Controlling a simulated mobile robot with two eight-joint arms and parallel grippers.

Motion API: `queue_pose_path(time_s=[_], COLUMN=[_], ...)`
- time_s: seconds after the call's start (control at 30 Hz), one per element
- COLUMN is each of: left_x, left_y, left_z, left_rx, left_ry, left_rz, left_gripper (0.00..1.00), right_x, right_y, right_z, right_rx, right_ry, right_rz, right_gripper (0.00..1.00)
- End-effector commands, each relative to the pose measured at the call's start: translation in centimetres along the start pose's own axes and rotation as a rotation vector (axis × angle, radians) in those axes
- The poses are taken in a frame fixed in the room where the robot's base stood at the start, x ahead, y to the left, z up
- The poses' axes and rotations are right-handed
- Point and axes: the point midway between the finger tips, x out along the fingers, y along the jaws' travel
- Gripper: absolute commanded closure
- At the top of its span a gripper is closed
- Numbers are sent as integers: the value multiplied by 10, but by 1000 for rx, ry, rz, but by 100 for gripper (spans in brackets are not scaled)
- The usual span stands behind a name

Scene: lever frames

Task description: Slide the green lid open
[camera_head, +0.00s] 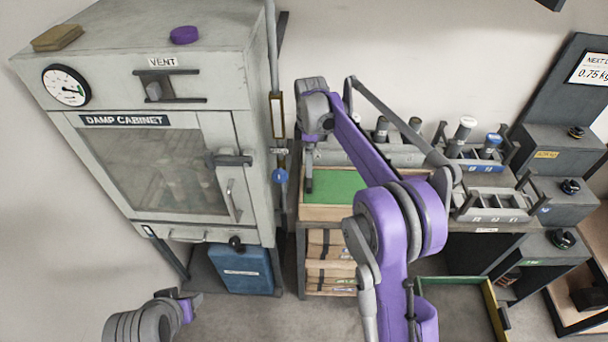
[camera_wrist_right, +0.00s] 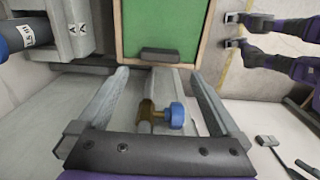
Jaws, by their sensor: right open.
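The green lid (camera_head: 338,186) lies flat in the wooden frame of a box on the bench, covering the visible top of the box. In the right wrist view, the lid (camera_wrist_right: 165,22) fills the top middle, with a dark grip block (camera_wrist_right: 160,55) at its near edge. My right gripper (camera_wrist_right: 160,76) is open, its fingers spread to either side of the block's line, with the block just beyond the tips. In the head view, the right gripper (camera_head: 308,186) points down at the lid's left end.
A blue-knobbed brass valve (camera_wrist_right: 175,115) shows between the right fingers, apparently below them. The damp cabinet (camera_head: 160,150) stands close left of the box. My right forearm hides part of the bench.

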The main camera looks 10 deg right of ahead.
Motion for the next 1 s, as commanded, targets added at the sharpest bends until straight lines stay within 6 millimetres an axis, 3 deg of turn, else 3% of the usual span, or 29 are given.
queue_pose_path(time_s=[0.3, 0.5, 0.87, 0.9, 1.0], left_x=[2, 2, 2, 2, 2], left_y=[0, 0, 0, 0, 0], left_z=[3, 3, 3, 3, 3], left_rx=[0, 0, 0, 0, 0], left_ry=[-3, -3, -3, -3, -3], left_rz=[0, 0, 0, 0, 0], left_gripper=[50, 50, 50, 50, 50], right_x=[61, 85, 92, 92, 91], right_y=[0, 0, 0, 0, 0], right_z=[0, 0, 0, 0, 0], right_rx=[2, 2, 3, 3, 3], right_ry=[0, 0, 0, 0, 0], right_rz=[1, 1, 1, 1, 1], right_gripper=[0, 0, 0, 2, 20])
